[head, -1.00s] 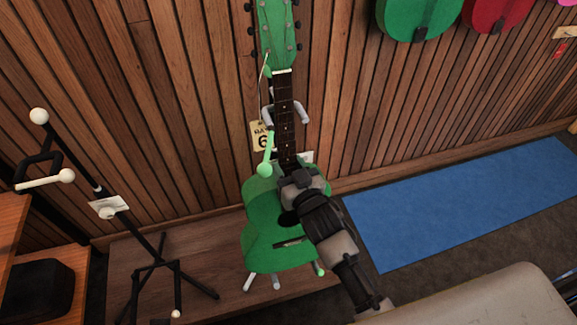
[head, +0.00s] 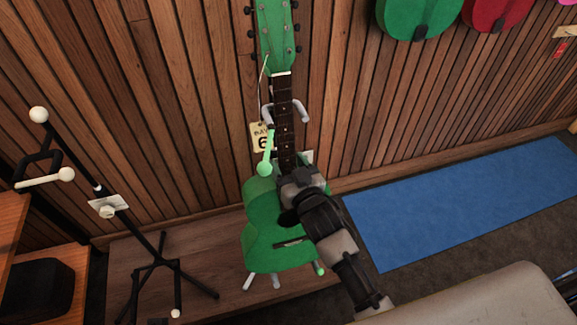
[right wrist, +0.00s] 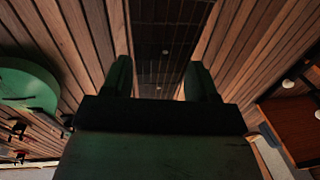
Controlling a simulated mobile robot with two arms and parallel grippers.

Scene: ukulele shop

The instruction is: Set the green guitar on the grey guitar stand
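The green guitar (head: 262,232) stands nearly upright, its front facing me and its headstock (head: 275,35) at the top of the head view. The grey guitar stand shows only in parts behind it: a grey yoke (head: 273,112) beside the neck and grey feet (head: 249,282) under the body. A pale green peg with a ball end (head: 265,166) shows left of the neck. My right gripper (head: 290,178) is at the base of the neck. My left gripper is not in view.
A black stand with white ball ends (head: 108,207) is at the left, near a wooden cabinet (head: 12,222). A low wooden platform (head: 205,262) lies below. A blue mat (head: 455,200) covers floor at the right. Green and red instruments (head: 497,12) hang on the slatted wall.

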